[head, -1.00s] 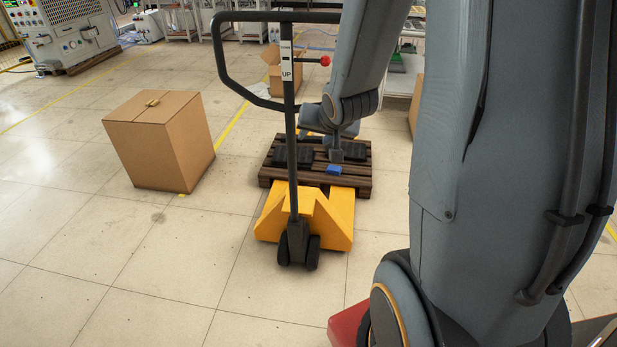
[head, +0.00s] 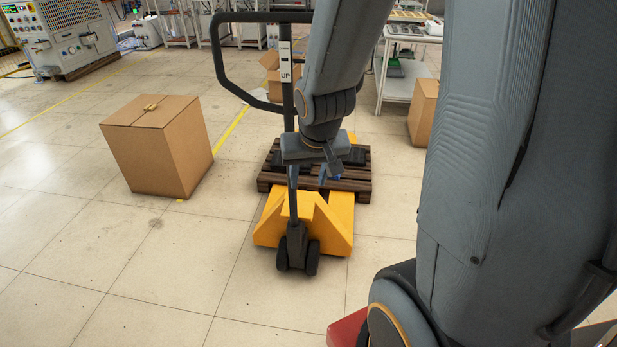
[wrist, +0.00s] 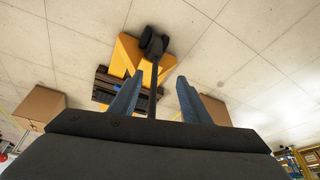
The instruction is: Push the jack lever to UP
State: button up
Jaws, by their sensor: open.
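The yellow pallet jack (head: 325,225) stands on the floor with its dark handle post (head: 288,100) upright. A white label reading UP (head: 285,74) is on the post. The red-knobbed lever beside the label is hidden behind my arm now. In the wrist view my gripper (wrist: 157,95) is open and empty, with two blue-grey fingers apart. The post (wrist: 153,85) appears between them, but I cannot tell how far beyond them it is.
A wooden pallet (head: 350,185) with dark items lies on the forks. A large cardboard box (head: 155,150) stands to the left, a smaller box (head: 424,108) to the right. Floor in front of the jack is clear. Machines and tables line the back.

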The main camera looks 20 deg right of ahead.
dwell(0.3)
